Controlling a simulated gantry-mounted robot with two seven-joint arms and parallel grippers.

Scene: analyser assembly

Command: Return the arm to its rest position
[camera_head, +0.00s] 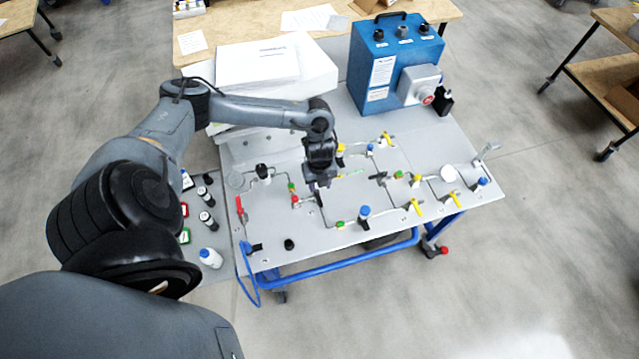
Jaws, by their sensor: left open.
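My left arm comes in from the left and reaches over the grey analyser panel (380,230). My left gripper (320,187) points down over the panel's left-middle part, close to a red-handled fitting (295,200). Its jaws are open and I see nothing held in them. The gap between the fingertips and the panel is too small to judge. My right gripper is not in view.
The panel carries several valves with yellow, blue, green and red handles. A blue box (395,62) with a black handle stands at the back right. White boxes (265,65) sit behind my arm. Small bottles (209,257) stand at the left. Open floor lies right.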

